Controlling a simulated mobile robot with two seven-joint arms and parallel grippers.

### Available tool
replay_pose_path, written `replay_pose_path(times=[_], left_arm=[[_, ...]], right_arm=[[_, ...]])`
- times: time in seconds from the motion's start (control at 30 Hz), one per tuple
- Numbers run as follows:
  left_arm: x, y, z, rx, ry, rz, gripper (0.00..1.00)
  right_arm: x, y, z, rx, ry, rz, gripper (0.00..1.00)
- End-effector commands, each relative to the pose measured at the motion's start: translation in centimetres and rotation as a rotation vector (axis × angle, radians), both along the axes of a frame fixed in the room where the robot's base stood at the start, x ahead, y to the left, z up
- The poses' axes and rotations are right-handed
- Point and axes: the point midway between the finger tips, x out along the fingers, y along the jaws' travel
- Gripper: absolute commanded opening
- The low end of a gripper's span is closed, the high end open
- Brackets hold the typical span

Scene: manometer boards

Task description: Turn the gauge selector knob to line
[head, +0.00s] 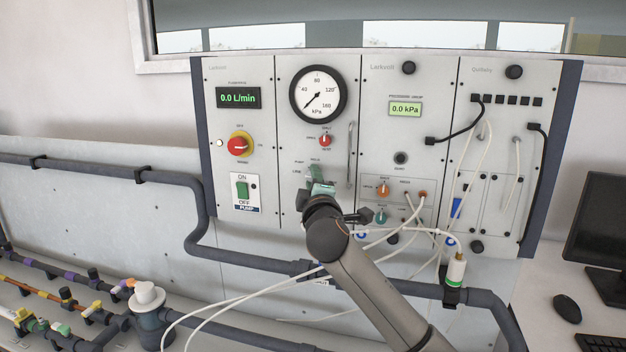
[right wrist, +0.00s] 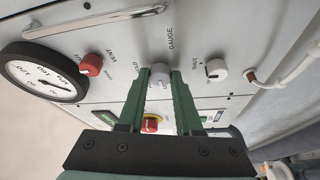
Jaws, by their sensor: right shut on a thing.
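The panel's gauge selector knob (right wrist: 160,78) is a pale grey knob beside the printed word GAUGE in the right wrist view. My right gripper (right wrist: 160,88) has its two green fingers on opposite sides of the knob, shut on it. In the head view my right gripper (head: 317,178) is against the panel below the round dial, and it hides the knob. The small print around the knob is too blurred, and its pointer too covered, to tell its setting. My left gripper is not in view.
The kPa dial (head: 318,94) and a red vent knob (head: 325,140) are above my gripper. A metal handle (head: 350,153) stands to its right. White tubes (head: 405,231) hang to the right of my arm. The red-yellow switch (head: 238,145) is to the left.

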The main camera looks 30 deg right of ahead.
Motion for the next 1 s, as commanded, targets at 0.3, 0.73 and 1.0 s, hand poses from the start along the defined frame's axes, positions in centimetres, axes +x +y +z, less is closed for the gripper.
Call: replay_pose_path(times=[0.3,0.73,1.0], left_arm=[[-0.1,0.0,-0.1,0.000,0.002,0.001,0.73],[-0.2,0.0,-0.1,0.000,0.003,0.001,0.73],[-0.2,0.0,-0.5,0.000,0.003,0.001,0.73]], right_arm=[[0.0,-0.1,-0.2,-0.001,0.005,-0.004,0.35],[0.0,0.0,0.0,-0.001,0.001,-0.001,0.64],[-1.1,0.6,-0.3,-0.001,0.000,0.001,0.64]])
